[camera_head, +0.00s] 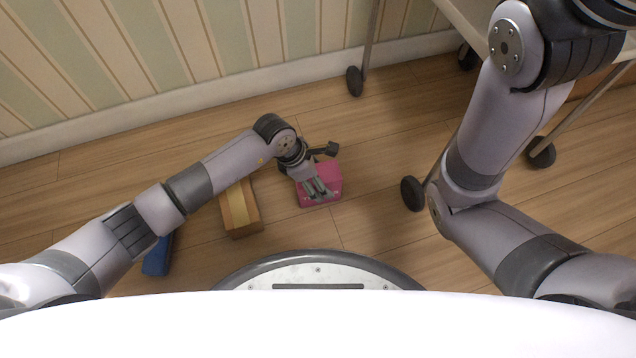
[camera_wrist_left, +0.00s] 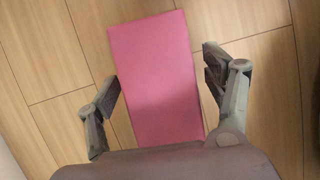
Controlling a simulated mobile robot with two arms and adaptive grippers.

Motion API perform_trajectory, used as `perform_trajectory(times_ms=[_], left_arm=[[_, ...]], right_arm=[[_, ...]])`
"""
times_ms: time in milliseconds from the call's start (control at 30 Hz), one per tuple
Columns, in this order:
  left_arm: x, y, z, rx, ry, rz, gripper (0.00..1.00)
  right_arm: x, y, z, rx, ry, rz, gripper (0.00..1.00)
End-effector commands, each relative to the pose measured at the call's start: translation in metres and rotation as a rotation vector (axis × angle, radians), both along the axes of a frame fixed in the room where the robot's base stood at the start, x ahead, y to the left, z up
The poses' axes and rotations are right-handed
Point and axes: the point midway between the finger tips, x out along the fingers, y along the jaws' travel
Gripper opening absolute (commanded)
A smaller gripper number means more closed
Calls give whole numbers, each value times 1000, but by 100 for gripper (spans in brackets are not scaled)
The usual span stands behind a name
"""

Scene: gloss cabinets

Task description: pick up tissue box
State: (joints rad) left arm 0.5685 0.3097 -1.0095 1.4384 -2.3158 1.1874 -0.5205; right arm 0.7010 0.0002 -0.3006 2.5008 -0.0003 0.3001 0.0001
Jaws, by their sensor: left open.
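A pink box (camera_head: 327,184), which looks like the tissue box, lies on the wooden floor below my left gripper. It also shows in the left wrist view (camera_wrist_left: 155,75), lying between the two spread fingers. My left gripper (camera_head: 319,189) is open and over the box, with one finger on each side of it in the wrist view. I cannot tell whether the fingers touch the box. The gripper hides part of the box in the head view. My right arm is at the right, but its gripper is out of view.
An orange-brown box (camera_head: 240,209) with a yellow stripe stands on the floor left of the pink box. A blue object (camera_head: 157,257) is partly under my left arm. A wheeled cart (camera_head: 369,45) stands at the upper right. A striped wall (camera_head: 150,45) runs behind.

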Motion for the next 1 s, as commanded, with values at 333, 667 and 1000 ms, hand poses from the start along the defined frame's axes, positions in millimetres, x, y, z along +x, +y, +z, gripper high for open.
perform_trajectory(times_ms=[333, 667, 1000], left_arm=[[0, 0, -1, 1, 0, 0, 71], [0, 0, -1, 1, 0, 0, 49], [0, 0, -1, 0, 0, 0, 26]], right_arm=[[0, 0, 0, 0, 0, 0, 40], [0, 0, 0, 0, 1, 0, 40], [1, 0, 0, 0, 2, 0, 40]])
